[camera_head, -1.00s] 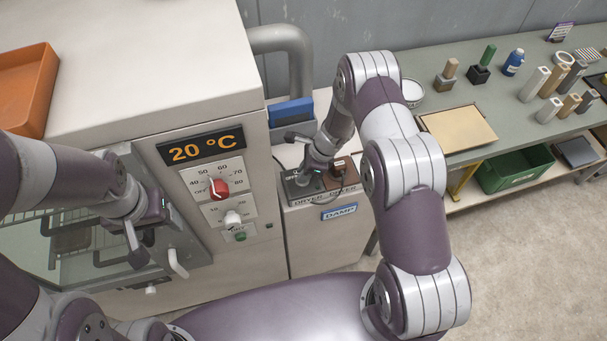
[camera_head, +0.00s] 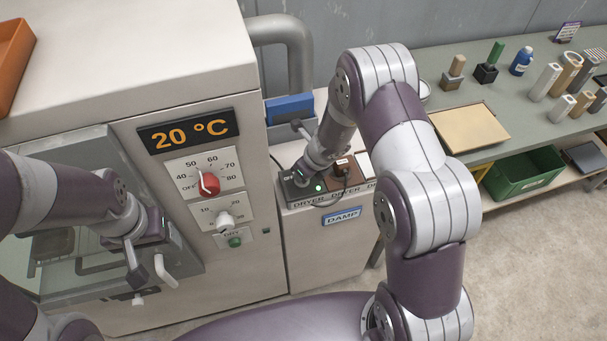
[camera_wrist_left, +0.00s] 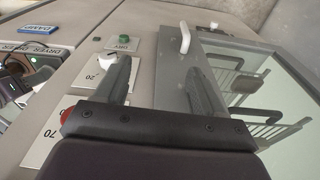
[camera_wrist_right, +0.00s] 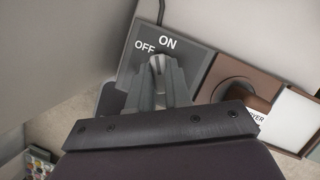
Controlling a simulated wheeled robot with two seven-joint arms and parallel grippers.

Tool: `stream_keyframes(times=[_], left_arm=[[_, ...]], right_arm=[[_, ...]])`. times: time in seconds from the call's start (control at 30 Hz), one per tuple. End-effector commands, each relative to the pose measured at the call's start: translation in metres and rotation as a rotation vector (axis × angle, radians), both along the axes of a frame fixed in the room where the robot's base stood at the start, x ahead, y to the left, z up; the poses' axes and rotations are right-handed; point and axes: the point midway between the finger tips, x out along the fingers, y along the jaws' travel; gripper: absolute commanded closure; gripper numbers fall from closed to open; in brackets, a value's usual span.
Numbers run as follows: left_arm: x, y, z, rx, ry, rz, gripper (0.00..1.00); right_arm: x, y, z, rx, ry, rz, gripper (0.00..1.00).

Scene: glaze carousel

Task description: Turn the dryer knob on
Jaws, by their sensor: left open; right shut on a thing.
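The dryer knob (camera_wrist_right: 157,63) sits on a grey plate (camera_wrist_right: 128,68) marked OFF and ON, in the right wrist view. My right gripper (camera_wrist_right: 160,80) is shut on it, with a finger on each side. The knob's pale mark points up between the two words; I cannot tell exactly which it meets. In the head view my right gripper (camera_head: 303,176) hides most of the knob, and a green lamp (camera_head: 318,187) glows on the plate. My left gripper (camera_wrist_left: 157,80) is open and empty in front of the oven; it also shows in the head view (camera_head: 142,258).
The oven's display (camera_head: 190,130) reads 20 °C above a red dial (camera_head: 209,184), a white knob (camera_head: 225,221) and a green button (camera_head: 235,242). A brown socket plate (camera_wrist_right: 222,72) with a plug adjoins the dryer plate. The bench (camera_head: 450,75) at right holds several small items.

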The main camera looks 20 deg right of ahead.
Motion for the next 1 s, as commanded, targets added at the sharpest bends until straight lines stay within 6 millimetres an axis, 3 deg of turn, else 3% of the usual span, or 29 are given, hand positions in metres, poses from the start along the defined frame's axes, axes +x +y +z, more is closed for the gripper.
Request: stream_keyframes(times=[0.57,0.6,0.67,1.0], left_arm=[[0.0000,0.0000,-0.0034,0.000,0.000,0.000,0.31],[0.0000,0.0000,-0.0034,0.000,0.000,0.000,0.31],[0.0000,0.0000,-0.0034,0.000,0.000,0.000,0.31],[0.0000,0.0000,-0.0022,0.000,0.000,0.000,0.31]], right_arm=[[0.0025,-0.0004,0.0028,0.000,-0.007,-0.038,1.00],[0.0025,-0.0004,0.0028,0.000,-0.007,-0.038,0.79],[0.0024,-0.0004,0.0028,-0.001,-0.006,-0.037,0.59],[0.0000,-0.0007,0.0054,0.000,-0.003,-0.035,0.56]])
